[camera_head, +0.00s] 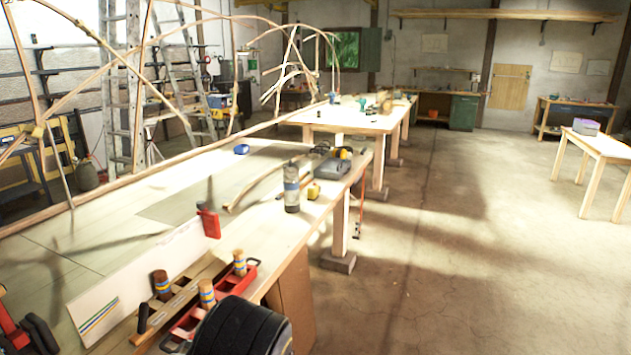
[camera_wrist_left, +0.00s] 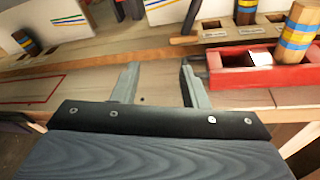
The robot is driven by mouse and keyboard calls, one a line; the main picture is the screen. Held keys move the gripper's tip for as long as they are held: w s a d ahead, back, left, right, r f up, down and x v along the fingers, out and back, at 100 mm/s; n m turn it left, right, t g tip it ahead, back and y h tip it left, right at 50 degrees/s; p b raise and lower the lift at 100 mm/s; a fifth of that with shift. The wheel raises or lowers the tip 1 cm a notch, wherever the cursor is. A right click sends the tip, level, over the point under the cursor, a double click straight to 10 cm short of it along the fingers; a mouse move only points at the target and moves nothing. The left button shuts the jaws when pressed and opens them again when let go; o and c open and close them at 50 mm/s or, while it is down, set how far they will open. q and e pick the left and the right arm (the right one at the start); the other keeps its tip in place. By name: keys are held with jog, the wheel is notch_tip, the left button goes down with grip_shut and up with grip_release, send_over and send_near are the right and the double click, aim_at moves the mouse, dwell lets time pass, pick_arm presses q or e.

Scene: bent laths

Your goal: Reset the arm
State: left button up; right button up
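In the left wrist view my left gripper (camera_wrist_left: 160,84) has its two grey fingers apart with nothing between them. It is near the front edge of the wooden workbench (camera_wrist_left: 60,75), just left of a red tray (camera_wrist_left: 290,77). In the head view a dark rounded part, which looks like part of my arm, covers the bench corner at the bottom; no gripper fingers show there. My right gripper is in neither view.
The red tray and striped wooden cylinders (camera_head: 207,293) stand on the near bench. A grey-topped bottle (camera_head: 291,187) and a red clamp-like thing (camera_head: 209,222) are farther along. Bent laths (camera_head: 95,75) arch over the left side. The floor (camera_head: 460,260) right of the bench is clear.

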pick_arm(q)
jog(key=s+a+r+n+g+h, duration=0.1)
jog(key=s+n+g+h, duration=0.2)
jog(key=s+n+h, duration=0.4)
jog(key=s+a+n+g+h, duration=0.25)
jog(key=s+n, duration=0.25)
jog(key=s, duration=0.3)
jog(key=s+d+r+n+t+h, duration=0.7)
jog(key=s+d+r+n+h, duration=0.2)
jog(key=s+n, duration=0.4)
jog(key=shift+s+d+n+h, duration=0.15)
jog(key=shift+d+n+h, duration=0.2)
jog(key=shift+d, duration=0.35)
jog(key=shift+t, duration=0.25)
